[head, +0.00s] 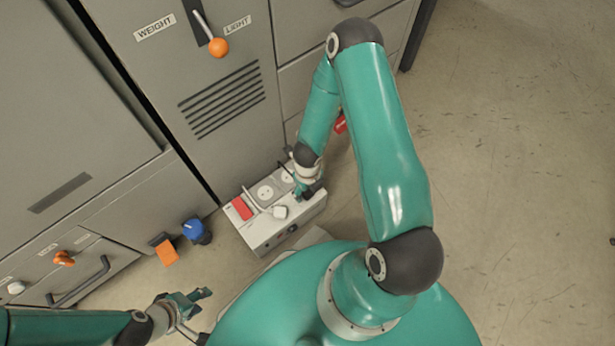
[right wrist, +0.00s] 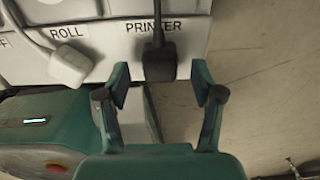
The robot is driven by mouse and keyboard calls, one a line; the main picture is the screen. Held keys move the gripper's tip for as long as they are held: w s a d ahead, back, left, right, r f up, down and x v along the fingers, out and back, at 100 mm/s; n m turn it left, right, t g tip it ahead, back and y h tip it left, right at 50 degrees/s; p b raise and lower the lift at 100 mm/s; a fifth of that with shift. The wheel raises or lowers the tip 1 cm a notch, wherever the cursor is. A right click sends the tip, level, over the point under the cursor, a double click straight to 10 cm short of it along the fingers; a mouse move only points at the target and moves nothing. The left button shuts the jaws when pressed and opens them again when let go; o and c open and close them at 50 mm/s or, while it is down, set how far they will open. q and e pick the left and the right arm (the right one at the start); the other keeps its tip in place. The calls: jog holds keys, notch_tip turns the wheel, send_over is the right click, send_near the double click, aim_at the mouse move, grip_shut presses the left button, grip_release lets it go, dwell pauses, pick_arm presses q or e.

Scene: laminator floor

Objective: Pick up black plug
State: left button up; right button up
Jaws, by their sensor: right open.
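In the right wrist view the black plug (right wrist: 159,63) sits at the edge of the white socket box under the word PRINTER, its black cable running up. My right gripper (right wrist: 160,84) is open, with one fingertip on either side of the plug's lower end; nothing is gripped. In the head view my right gripper (head: 306,191) is at the right end of the socket box (head: 262,240) and hides the black plug. My left gripper (head: 196,302) is low at the left, away from the box; its jaw opening is unclear.
A white plug (right wrist: 70,65) under the word ROLL is left of the black plug. The box has a red switch (head: 242,208) and round sockets. A blue object (head: 196,231) and orange block (head: 167,252) are on the left.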

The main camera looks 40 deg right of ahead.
jog(key=shift+f, duration=0.9)
jog(key=c, duration=1.2)
jog(key=shift+r, duration=0.1)
notch_tip(320, 180, up, 20)
jog(key=p, duration=1)
jog(key=shift+p, duration=0.4)
